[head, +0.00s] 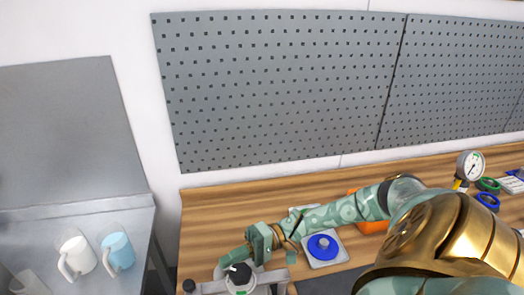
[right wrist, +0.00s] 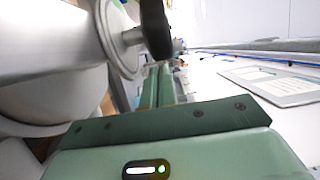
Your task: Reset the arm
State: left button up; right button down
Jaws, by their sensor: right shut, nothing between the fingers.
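My right arm reaches in from the right in the head view. Its right gripper (head: 228,266) is at the lower middle, beside a grey metal device with a black knob (head: 240,273). In the right wrist view the green fingers of the right gripper (right wrist: 160,88) are together and empty. The device's pale body (right wrist: 60,55) and black handle (right wrist: 154,30) are close by on the left there; I cannot tell whether they touch the fingers. My left gripper is out of view.
A blue round part on a light plate (head: 323,248) and an orange bin (head: 372,226) are on the wooden bench (head: 205,215). A pressure gauge (head: 470,165) stands at the right. Jugs, one blue (head: 118,252), stand on the metal table at the left. Pegboard (head: 280,85) covers the wall.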

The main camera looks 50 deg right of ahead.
jog(key=b+v, duration=0.2)
jog(key=v, duration=0.8)
jog(key=shift+w+a, duration=0.1)
